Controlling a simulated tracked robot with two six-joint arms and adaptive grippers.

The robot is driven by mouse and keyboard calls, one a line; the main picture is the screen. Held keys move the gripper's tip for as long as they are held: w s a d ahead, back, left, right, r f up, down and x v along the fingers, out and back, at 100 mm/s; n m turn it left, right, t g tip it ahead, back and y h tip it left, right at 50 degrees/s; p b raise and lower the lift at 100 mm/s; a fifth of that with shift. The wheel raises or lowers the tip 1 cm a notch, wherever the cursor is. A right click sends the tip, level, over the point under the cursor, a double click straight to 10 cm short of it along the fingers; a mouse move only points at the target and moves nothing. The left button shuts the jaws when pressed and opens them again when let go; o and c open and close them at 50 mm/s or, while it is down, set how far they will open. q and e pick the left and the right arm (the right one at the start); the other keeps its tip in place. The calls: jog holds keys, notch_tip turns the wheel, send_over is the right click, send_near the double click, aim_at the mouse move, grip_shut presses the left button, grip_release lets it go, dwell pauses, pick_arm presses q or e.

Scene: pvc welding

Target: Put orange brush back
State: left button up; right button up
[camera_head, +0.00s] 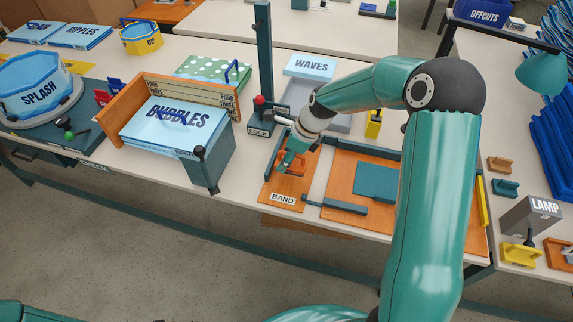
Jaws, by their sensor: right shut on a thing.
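My right gripper (285,163) points down over the orange-brown BAND board (283,188) near the table's front edge. It is shut on a small orange thing (295,160), which looks like the orange brush. The fingers and wrist hide part of it. I cannot tell whether it touches the board or is held just above it. My left gripper is out of the picture.
Left of the gripper stand the LOCK post (264,60) and the BUBBLES box (178,126). To the right are a wooden board with a teal plate (376,182), small coloured blocks (500,164) and the LAMP box (531,215). A WAVES box (310,66) lies behind.

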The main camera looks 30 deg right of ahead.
notch_tip(320, 180, down, 4)
jog(key=shift+r, duration=0.25)
jog(key=o, duration=1.2)
jog(key=v, duration=1.2)
